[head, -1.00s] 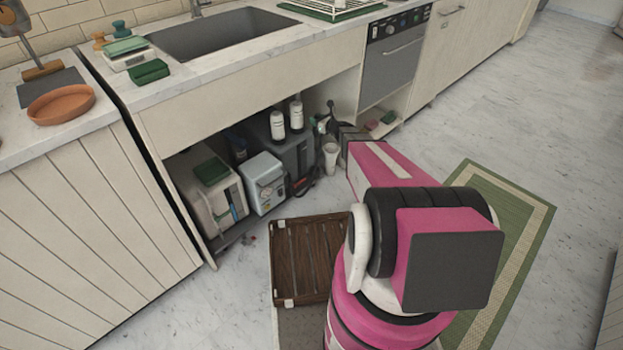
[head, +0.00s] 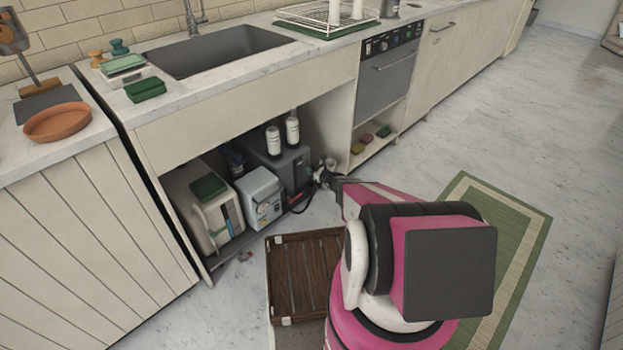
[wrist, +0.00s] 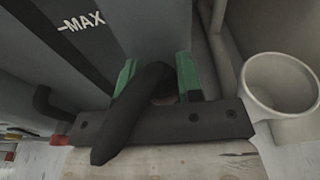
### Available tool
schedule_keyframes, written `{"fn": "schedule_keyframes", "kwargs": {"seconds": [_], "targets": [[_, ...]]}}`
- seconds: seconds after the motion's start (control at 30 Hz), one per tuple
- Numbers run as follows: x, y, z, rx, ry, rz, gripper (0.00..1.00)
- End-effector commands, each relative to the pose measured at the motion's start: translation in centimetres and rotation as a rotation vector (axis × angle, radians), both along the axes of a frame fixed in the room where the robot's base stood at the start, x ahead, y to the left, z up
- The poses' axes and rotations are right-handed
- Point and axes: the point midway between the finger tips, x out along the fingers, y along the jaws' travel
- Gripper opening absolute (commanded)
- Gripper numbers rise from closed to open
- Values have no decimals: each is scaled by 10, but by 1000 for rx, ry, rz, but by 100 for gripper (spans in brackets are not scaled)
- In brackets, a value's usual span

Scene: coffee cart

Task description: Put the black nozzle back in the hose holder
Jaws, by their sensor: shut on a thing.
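My gripper (head: 322,174) reaches low to the opening under the counter, beside the dark grey tank (head: 284,168). In the wrist view, the green fingertips of my gripper (wrist: 157,80) are shut on the black nozzle (wrist: 122,122), which slants down to the left between them. A dark bar with screws (wrist: 213,120), seemingly the hose holder, lies across a pale wooden block just below the fingers. The nozzle overlaps the bar in this view; I cannot tell whether it is seated in it or only in front. The nozzle is too small to make out in the head view.
The grey tank marked MAX (wrist: 85,25) stands close to the left of the fingers, and a white cup (wrist: 283,85) stands close on the right. A light blue box (head: 260,196) and a brown slatted crate (head: 305,275) are nearby. Open floor lies right.

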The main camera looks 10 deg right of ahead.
Motion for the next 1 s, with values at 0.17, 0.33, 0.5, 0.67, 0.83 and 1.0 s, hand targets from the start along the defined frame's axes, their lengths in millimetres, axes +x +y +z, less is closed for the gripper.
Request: {"fn": "schedule_keyframes", "kwargs": {"seconds": [0.17,0.33,0.5,0.67,0.83,1.0], "targets": [[1,0,-18,1,0,0,0],[1,0,-28,1,0,0,0],[2,0,-52,1,0,0,0],[0,0,-61,1,-2,1,0],[0,0,-60,1,-2,0,0],[0,0,-64,0,0,0,40]]}}
